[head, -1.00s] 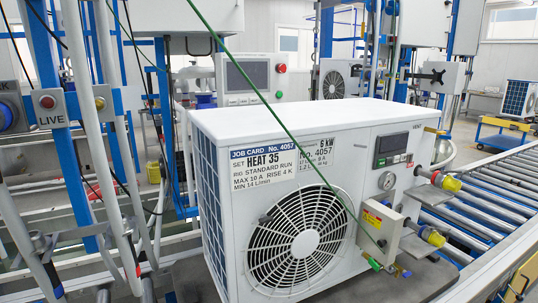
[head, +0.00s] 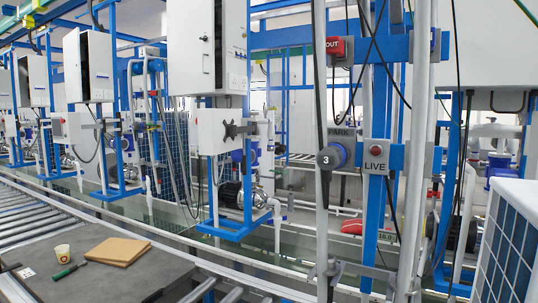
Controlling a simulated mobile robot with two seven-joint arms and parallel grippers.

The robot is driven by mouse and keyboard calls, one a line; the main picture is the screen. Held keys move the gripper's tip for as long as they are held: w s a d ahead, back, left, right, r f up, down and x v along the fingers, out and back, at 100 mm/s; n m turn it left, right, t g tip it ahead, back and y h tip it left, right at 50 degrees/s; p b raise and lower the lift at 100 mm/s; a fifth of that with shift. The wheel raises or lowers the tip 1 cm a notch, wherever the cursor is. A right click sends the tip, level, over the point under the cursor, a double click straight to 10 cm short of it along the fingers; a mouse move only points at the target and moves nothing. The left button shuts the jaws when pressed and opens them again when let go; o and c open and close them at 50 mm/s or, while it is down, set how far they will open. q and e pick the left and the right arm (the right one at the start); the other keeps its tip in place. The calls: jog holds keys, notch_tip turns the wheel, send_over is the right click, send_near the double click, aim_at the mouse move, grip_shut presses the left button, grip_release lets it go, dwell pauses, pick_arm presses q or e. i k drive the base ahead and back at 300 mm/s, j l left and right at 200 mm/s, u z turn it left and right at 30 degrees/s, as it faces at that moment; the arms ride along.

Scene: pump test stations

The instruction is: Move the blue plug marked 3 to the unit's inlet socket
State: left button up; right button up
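The plug marked 3 (head: 327,159) sits right of centre, with a dark grey front bearing a white 3 and a blue collar behind it. It is seated at the post, under a plate reading PARK (head: 341,132) and left of a plate reading LIVE (head: 376,151). A dark cable appears to hang below it along the white pipe. The white unit (head: 511,240) shows only its blue-grilled side at the right edge. Its inlet socket is not visible. Neither gripper is in view.
Blue posts and white pipes (head: 413,200) stand close around the plug. A roller conveyor (head: 30,215) runs at left, beside a grey surface with a cardboard piece (head: 117,251), a paper cup (head: 61,253) and a green-handled screwdriver (head: 66,272).

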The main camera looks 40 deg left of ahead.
aim_at(334, 156)
jog(key=u, duration=1.05)
jog(key=j+z, duration=0.15)
jog(key=j, duration=0.15)
